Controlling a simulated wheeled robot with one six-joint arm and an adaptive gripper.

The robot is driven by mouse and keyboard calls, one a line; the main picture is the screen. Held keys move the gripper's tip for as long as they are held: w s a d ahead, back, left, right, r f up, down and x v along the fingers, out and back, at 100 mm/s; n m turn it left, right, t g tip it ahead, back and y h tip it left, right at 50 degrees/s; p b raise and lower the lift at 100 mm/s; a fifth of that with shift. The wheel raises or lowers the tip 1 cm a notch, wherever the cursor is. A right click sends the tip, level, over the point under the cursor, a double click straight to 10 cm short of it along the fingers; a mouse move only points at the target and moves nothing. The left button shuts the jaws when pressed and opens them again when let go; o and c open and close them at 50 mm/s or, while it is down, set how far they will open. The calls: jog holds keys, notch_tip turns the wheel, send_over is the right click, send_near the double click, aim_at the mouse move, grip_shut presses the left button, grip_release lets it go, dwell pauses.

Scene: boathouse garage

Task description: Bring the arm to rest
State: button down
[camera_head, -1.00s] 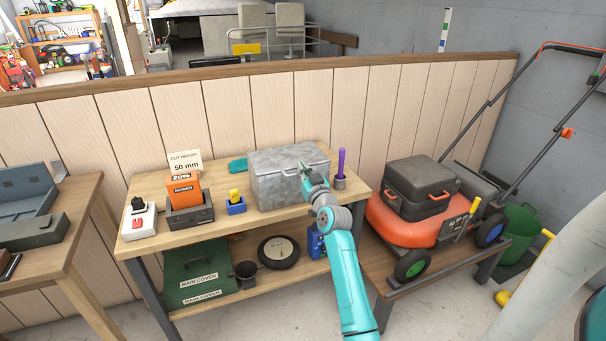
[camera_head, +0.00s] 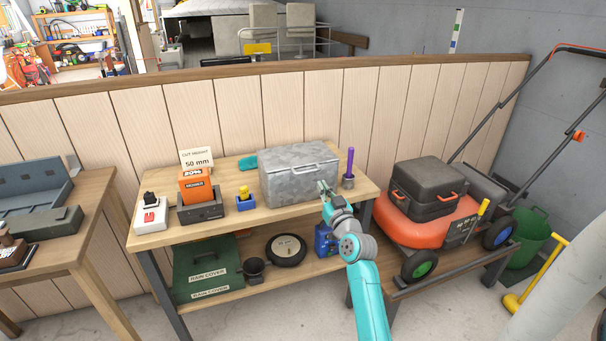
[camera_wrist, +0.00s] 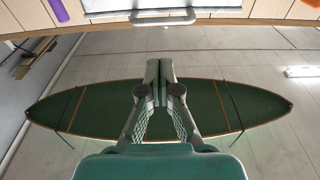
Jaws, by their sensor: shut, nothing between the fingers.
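My gripper (camera_head: 325,188) is in front of the right front corner of the grey metal box on the workbench, at the end of my teal arm. In the wrist view my gripper (camera_wrist: 159,68) has its two fingers together with nothing between them. Behind it in that view is a long green boat-shaped form (camera_wrist: 255,105) with pointed ends and dark straps. In the head view my arm reaches up from the bottom edge, with its elbow low and its wrist near the bench's right end.
The workbench (camera_head: 240,225) holds a grey metal box (camera_head: 300,180), an orange battery pack (camera_head: 196,185) in a dark charger, a white switch box (camera_head: 150,215) and a purple-handled tool (camera_head: 349,162). An orange lawnmower (camera_head: 430,218) stands at right. Another table (camera_head: 95,225) is at left.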

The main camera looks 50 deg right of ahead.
jog(key=shift+s+f, duration=0.1)
jog(key=s+a+f+n+y, duration=0.1)
jog(key=s+a+f, duration=0.45)
jog(key=a, duration=0.35)
jog(key=s+a+f+y, duration=0.1)
jog(key=s+a+f, duration=0.4)
jog(key=a, duration=0.5)
jog(key=s+a+f+n+y, duration=0.1)
jog(key=s+a+f+y, duration=0.15)
jog(key=a+f, duration=0.55)
jog(key=s+a+r+n+y, duration=0.1)
jog(key=s+a+r, duration=0.1)
jog(key=s+a, duration=0.4)
jog(key=s+a+r+n+g+y, duration=0.1)
jog(key=s+a, duration=0.5)
jog(key=s, duration=0.6)
jog(key=s+a+r+n+g+y, duration=0.1)
jog(key=s+a+r+n+y, duration=0.1)
jog(key=s+a, duration=0.4)
jog(key=s+r+y, duration=0.1)
jog(key=s+r, duration=0.1)
jog(key=s, duration=0.1)
jog(key=shift+y, duration=0.25)
